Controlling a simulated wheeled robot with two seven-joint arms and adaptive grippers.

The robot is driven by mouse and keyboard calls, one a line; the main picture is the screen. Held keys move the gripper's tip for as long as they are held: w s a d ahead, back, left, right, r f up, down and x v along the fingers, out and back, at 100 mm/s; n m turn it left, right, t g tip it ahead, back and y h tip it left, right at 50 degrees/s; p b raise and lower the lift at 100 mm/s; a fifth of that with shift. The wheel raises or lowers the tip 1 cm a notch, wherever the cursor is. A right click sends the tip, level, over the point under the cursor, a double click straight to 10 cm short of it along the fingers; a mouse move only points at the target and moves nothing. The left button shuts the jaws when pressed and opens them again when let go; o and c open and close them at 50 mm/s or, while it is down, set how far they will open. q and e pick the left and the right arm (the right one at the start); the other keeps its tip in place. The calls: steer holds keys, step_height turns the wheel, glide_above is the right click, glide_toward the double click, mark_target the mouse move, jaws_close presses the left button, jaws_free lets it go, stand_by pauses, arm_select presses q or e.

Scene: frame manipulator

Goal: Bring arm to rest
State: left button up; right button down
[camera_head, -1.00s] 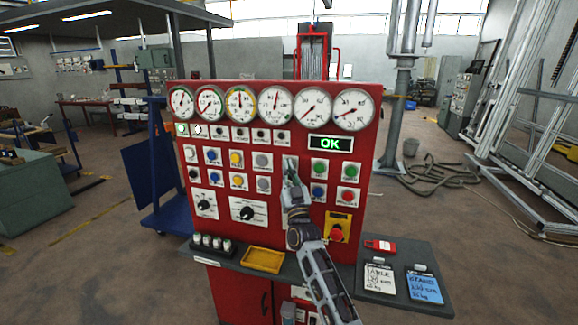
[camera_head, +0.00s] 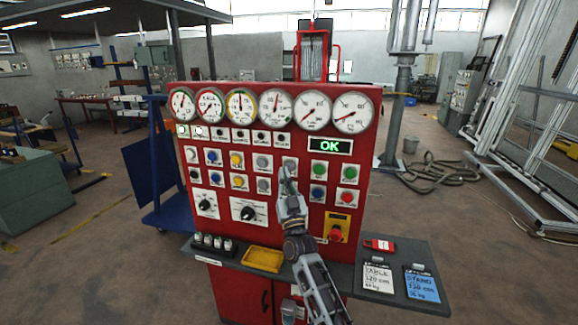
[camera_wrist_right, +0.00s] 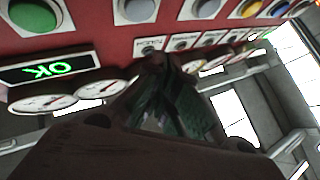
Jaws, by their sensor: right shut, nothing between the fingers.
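My right arm comes up from the bottom of the head view, in front of the red control panel (camera_head: 262,215). Its gripper (camera_head: 285,178) is shut and empty, pointing up in front of the button rows, just right of the grey buttons. In the right wrist view the gripper (camera_wrist_right: 160,65) is dark, close to the camera, with the panel behind it. I cannot tell the exact gap between fingertips and panel. The green OK display (camera_head: 330,145) is lit; it also shows in the right wrist view (camera_wrist_right: 48,70). My left gripper is out of view.
A shelf under the panel holds a yellow tray (camera_head: 263,259), a white tag (camera_head: 378,279), a blue tag (camera_head: 422,287) and a red item (camera_head: 379,245). A red emergency button (camera_head: 337,233) sits right of my arm. A blue cart (camera_head: 170,215) stands left.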

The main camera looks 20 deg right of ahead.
steer(key=shift+s+a, duration=0.2)
steer(key=shift+s, duration=0.15)
stand_by(0.3)
